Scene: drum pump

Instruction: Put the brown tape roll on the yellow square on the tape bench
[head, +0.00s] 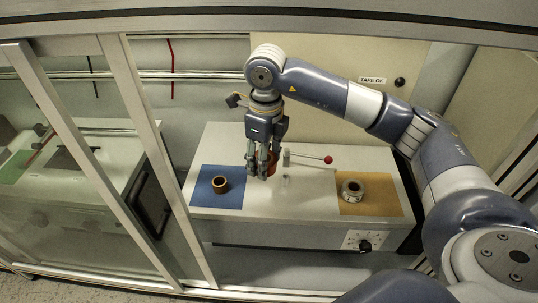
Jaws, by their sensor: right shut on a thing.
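My right gripper (263,172) points down over the middle of the white tape bench (300,221). It is shut on a brown roll (271,158), mostly hidden behind the fingers. Another small brown ring-shaped roll (220,184) sits on the blue square (206,196) at the bench's left. The yellow square (378,207) lies at the bench's right end. A silver-grey roll with a dark centre (352,191) stands on it, towards its left side. I cannot tell whether the held roll touches the bench. My left gripper is not in view.
A lever with a red knob (328,160) stands just right of my gripper, with a small clear piece (285,181) in front. A black knob (365,246) is on the bench front. A framed glass panel (150,195) stands at the left.

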